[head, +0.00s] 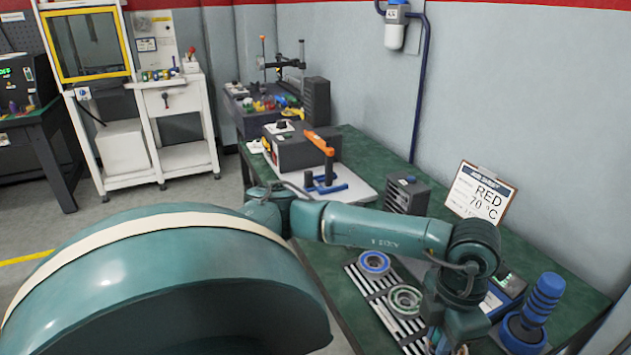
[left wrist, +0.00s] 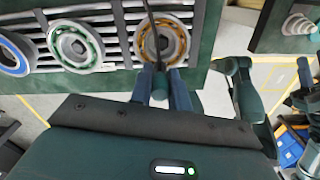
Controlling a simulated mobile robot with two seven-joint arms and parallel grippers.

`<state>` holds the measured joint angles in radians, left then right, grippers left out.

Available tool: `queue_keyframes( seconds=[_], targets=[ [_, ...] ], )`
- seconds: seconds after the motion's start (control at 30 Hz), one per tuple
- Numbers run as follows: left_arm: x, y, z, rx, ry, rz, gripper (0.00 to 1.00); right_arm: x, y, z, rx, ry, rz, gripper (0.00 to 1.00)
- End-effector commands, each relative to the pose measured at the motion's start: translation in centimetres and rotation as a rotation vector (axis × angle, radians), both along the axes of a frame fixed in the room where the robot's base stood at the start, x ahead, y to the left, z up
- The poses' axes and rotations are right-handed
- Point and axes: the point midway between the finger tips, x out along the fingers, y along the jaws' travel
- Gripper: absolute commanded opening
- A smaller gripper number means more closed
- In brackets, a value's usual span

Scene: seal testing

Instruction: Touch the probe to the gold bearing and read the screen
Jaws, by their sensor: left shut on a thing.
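My left gripper (left wrist: 163,84) is shut on the dark, thin probe (left wrist: 152,32), with the probe's handle between its blue fingers. The gold bearing (left wrist: 179,42) lies on the slatted rack just beyond the fingers. The probe's rod crosses in front of the bearing's left side and runs to the top edge. I cannot tell whether it touches. In the head view my left wrist hides the gold bearing, the fingers and the probe. A device with a small screen (head: 509,285) stands behind the wrist, partly hidden; its reading is illegible. My right gripper does not show.
The rack (head: 356,276) also holds a blue-ringed bearing (head: 374,262) and a green-ringed bearing (head: 404,299). Grey boxes and tools occupy the far bench.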

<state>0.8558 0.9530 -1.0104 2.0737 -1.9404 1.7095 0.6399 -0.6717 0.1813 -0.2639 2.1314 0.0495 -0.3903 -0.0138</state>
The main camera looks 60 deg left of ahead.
Motion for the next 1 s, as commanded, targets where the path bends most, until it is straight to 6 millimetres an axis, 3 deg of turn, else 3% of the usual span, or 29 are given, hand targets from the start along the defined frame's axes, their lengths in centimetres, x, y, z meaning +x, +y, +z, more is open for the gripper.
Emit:
queue_keyframes(
  seconds=[0.5,0.53,0.8,1.0],
  targets=[
    [0.01,0.0,0.01,0.0,0.0,0.0,0.0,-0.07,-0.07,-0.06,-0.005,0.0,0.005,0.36],
    [0.01,0.0,0.01,0.0,0.0,0.0,0.2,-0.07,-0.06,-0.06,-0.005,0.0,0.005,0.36],
    [0.0,0.0,0.01,0.0,0.0,0.0,0.42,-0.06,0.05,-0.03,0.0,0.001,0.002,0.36],
    [0.0,0.0,0.0,0.0,0.0,0.0,0.43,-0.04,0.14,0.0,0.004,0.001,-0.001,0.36]
  ],
)
